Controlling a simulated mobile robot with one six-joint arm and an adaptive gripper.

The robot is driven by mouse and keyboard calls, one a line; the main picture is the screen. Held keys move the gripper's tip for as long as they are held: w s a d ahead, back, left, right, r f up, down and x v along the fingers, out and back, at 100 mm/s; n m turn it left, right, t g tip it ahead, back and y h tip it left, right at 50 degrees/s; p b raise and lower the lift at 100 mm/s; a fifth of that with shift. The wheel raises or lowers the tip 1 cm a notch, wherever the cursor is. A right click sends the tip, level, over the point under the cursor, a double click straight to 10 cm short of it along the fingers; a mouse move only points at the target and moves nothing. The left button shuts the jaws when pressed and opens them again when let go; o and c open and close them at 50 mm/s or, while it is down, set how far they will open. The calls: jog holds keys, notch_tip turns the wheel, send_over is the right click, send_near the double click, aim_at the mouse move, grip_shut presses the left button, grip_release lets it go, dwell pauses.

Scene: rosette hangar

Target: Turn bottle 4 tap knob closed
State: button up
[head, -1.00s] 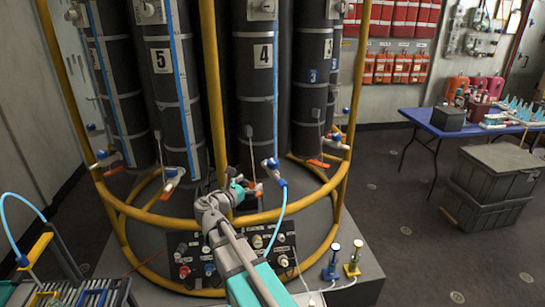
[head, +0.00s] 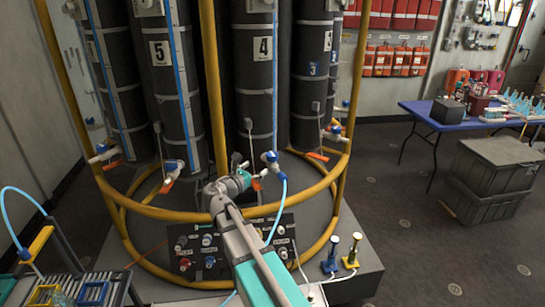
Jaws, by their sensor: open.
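Bottle 4 (head: 254,90) is a tall dark grey cylinder with a "4" label and a blue stripe, standing in the rosette behind the yellow rail. Its white and blue tap (head: 270,158) is at the bottle's foot, with a light blue tube hanging from it. An orange knob (head: 257,184) shows just below and left of the tap. My gripper (head: 240,163) is open, close to the left of the tap and knob. The wrist partly hides it, so I cannot tell whether it touches the knob.
A yellow rail (head: 165,212) and upright post (head: 213,80) surround the bottles, close to my arm. Bottle 5 (head: 172,110) and its tap (head: 172,168) stand to the left. A control panel (head: 195,252) sits below my arm.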

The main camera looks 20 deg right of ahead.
aim_at(269, 158)
jog(key=x, duration=1)
jog(key=shift+s, duration=0.1)
jog(key=shift+c, duration=0.3)
jog(key=c, duration=1.1)
